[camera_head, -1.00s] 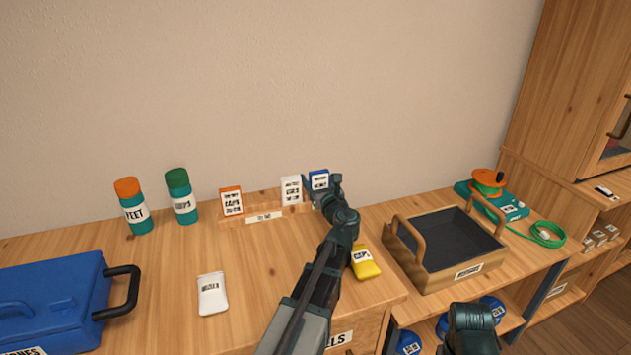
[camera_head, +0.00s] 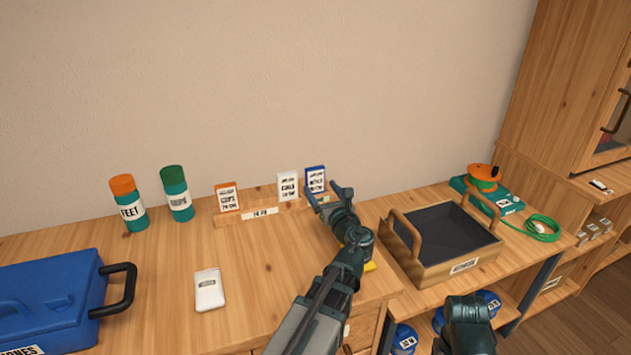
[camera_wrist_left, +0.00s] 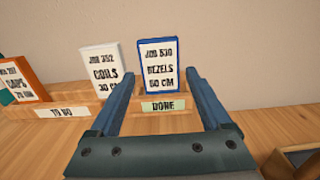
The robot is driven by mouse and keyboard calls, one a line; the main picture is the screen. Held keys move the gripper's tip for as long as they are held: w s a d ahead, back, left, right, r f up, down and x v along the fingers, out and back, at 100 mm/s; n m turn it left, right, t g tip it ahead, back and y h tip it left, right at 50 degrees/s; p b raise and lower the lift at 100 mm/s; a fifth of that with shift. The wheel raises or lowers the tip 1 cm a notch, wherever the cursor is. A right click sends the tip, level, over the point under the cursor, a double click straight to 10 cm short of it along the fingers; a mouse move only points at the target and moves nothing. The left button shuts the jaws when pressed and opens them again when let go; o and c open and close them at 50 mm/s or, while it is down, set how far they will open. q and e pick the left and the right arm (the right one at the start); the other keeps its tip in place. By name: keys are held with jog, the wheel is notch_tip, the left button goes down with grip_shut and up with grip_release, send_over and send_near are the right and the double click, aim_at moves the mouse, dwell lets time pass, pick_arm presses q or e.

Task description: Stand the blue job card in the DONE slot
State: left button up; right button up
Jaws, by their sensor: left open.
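The blue job card (camera_head: 315,180), marked BEZELS, stands upright in the wooden card rack at the back of the bench. In the left wrist view the blue card (camera_wrist_left: 159,66) stands directly above the green DONE label (camera_wrist_left: 163,106). My left gripper (camera_head: 328,191) is open just in front of the card, its fingers apart and pointing at the rack. In the wrist view the card shows between the two fingers (camera_wrist_left: 163,88), with no clear contact. My right gripper (camera_head: 468,310) shows at the bottom right; its jaws cannot be made out.
A white card (camera_head: 288,186) and an orange card (camera_head: 227,197) stand in the rack (camera_head: 222,219) to the left. A yellow object (camera_head: 369,267) is mostly hidden by my left arm. A handled tray (camera_head: 480,262) stands right; a blue toolbox (camera_head: 50,300) stands left.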

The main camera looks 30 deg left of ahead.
pick_arm(q)
jog(key=shift+v, duration=1.65)
